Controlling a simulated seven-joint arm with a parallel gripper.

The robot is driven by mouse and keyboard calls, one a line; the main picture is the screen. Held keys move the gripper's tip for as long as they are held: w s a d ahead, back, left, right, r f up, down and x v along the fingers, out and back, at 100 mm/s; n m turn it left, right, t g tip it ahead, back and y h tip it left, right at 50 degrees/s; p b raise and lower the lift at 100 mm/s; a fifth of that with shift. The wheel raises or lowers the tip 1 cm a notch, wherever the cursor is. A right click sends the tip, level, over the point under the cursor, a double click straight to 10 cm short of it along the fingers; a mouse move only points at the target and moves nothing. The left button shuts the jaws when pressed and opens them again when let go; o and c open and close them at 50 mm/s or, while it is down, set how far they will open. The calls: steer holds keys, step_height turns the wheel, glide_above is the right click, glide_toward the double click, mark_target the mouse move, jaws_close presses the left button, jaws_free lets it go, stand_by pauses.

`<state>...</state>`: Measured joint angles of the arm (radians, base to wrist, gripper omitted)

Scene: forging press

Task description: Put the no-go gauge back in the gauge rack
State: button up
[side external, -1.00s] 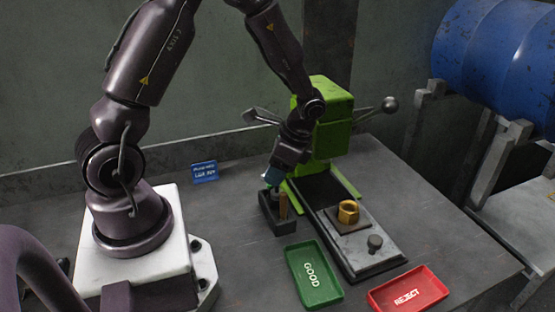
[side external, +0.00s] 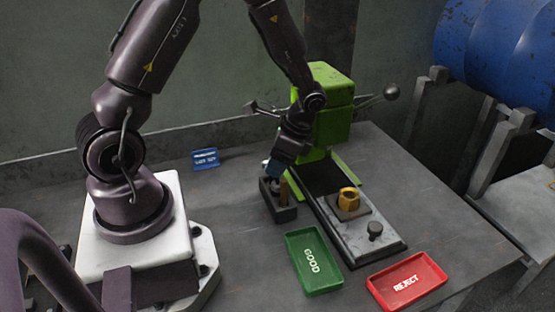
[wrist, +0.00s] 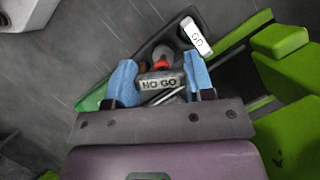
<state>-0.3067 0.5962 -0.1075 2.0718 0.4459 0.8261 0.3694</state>
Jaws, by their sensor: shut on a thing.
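My gripper (wrist: 160,85) has its two blue fingers on either side of the no-go gauge (wrist: 160,83), shut on it. The gauge's "NO GO" label faces the wrist camera, and a red band and a grey round part show just beyond it. The gauge rack (side external: 284,215) is a dark block on the bench to the left of the press. My gripper is over the rack in the side view (side external: 275,172). The go gauge (wrist: 197,37), with a white label, is at the rack beside the held gauge. Whether the no-go gauge touches the rack is hidden.
The green press (side external: 327,100) stands close on the right, its lever arms reaching out both sides. A brass nut-like part (side external: 349,199) sits on its plate. A green GOOD tray (side external: 300,245) and red REJECT tray (side external: 425,285) lie in front.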

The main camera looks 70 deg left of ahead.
steer(key=shift+f, duration=0.75)
steer(key=o, duration=1.1)
steer(key=shift+r, duration=0.1)
steer(key=s+v, duration=0.1)
steer(key=v, duration=0.8)
steer(key=shift+a+r, duration=0.2)
steer(key=shift+r, duration=0.3)
steer(key=shift+w, duration=0.1)
